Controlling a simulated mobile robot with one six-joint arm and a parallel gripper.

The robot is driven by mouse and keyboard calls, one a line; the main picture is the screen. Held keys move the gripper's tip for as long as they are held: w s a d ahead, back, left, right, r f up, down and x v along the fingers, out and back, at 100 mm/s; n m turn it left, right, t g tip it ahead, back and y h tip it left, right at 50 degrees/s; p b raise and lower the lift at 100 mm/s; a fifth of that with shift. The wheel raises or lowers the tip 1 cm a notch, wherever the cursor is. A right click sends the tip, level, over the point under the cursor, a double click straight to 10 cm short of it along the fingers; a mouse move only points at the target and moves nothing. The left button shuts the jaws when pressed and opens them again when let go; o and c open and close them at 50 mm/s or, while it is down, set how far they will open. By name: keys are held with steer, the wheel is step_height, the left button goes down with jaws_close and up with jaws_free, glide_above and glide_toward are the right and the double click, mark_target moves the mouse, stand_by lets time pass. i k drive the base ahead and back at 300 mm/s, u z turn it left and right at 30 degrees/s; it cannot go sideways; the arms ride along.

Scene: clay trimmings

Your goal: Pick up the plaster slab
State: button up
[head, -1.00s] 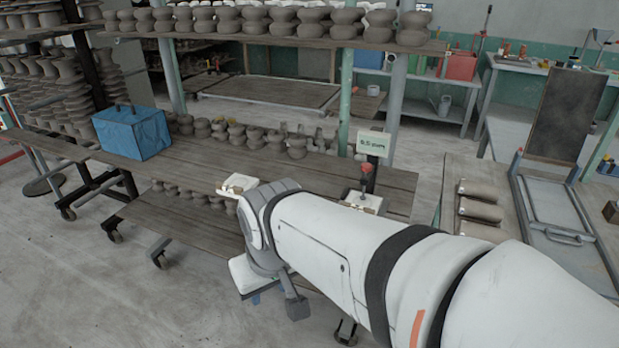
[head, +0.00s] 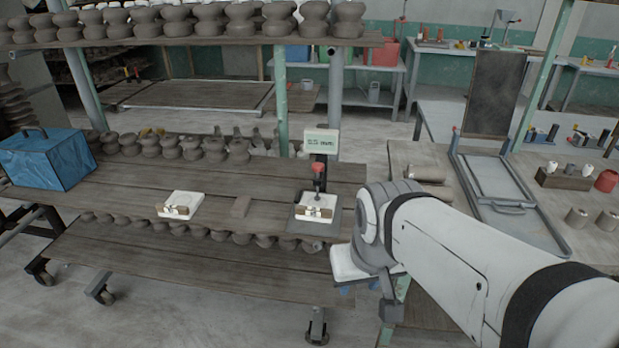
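Two white slabs that look like plaster are on the wooden shelf table. The left slab (head: 181,204) lies on bare boards, with a small brown-and-white piece at its front edge. The right slab (head: 315,203) sits on a grey plate below a red-topped post, with a similar piece on it. I cannot tell which one is the task's slab. My gripper (head: 350,284) is at the end of my white arm, right of the right slab and apart from it in the picture. Its fingers are mostly hidden by my wrist, so its opening does not show.
A small sign (head: 322,141) stands behind the right slab. A blue box (head: 45,160) sits at the table's left end. Clay pieces (head: 190,148) line the table's back. A grey framed tray (head: 505,200) is at right.

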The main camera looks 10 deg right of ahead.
mark_target(322, 211)
steer(key=u, duration=0.05)
steer(key=i, duration=1)
steer(key=z, duration=0.05)
